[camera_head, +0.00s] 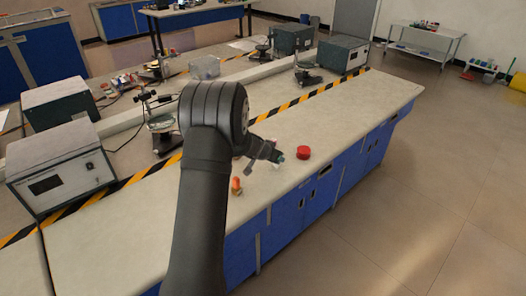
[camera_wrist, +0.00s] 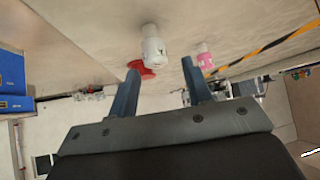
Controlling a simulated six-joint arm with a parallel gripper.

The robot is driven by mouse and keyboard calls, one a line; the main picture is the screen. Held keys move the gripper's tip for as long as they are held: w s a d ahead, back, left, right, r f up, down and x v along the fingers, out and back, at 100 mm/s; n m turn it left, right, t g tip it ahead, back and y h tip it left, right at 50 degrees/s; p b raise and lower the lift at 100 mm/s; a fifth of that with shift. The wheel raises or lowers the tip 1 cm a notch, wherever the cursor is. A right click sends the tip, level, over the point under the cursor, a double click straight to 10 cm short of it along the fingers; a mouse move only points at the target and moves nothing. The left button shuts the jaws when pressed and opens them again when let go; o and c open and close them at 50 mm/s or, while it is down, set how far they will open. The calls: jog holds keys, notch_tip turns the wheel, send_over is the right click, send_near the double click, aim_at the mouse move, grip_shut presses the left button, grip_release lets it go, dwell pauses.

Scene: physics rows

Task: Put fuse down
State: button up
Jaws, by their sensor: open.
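My gripper (camera_head: 264,162) is low over the pale bench top (camera_head: 350,110), near its front edge. In the wrist view my gripper (camera_wrist: 160,66) has its two fingers spread apart. A white, rounded cylinder (camera_wrist: 153,46), which may be the fuse, shows between and beyond the fingertips, with no finger closed on it. I cannot tell whether it touches the bench. A red round piece (camera_head: 303,153) lies on the bench to the right of my gripper; red (camera_wrist: 139,68) also shows behind the white cylinder in the wrist view.
A small orange piece (camera_head: 236,185) stands on the bench left of my gripper. A pink-and-white item (camera_wrist: 205,58) is near the right finger in the wrist view. Grey instrument boxes (camera_head: 60,140) stand behind the yellow-black tape (camera_head: 300,100). The bench's right part is clear.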

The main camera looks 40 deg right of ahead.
jog(key=v, duration=1.2)
jog(key=shift+r, duration=0.2)
jog(key=shift+o, duration=0.4)
jog(key=shift+a+r, duration=0.15)
jog(key=shift+a, duration=0.15)
jog(key=d+r+g+y, duration=0.1)
jog(key=d+r+y, duration=0.2)
jog(key=d+y, duration=0.1)
jog(key=x, duration=1.1)
jog(key=shift+s+f, duration=0.1)
jog(key=shift+f, duration=0.25)
jog(key=shift+w+x, duration=0.2)
jog(key=shift+x, duration=1.15)
jog(key=shift+w+x, duration=0.2)
jog(key=shift+x, duration=1.2)
jog(key=shift+d+r, duration=0.1)
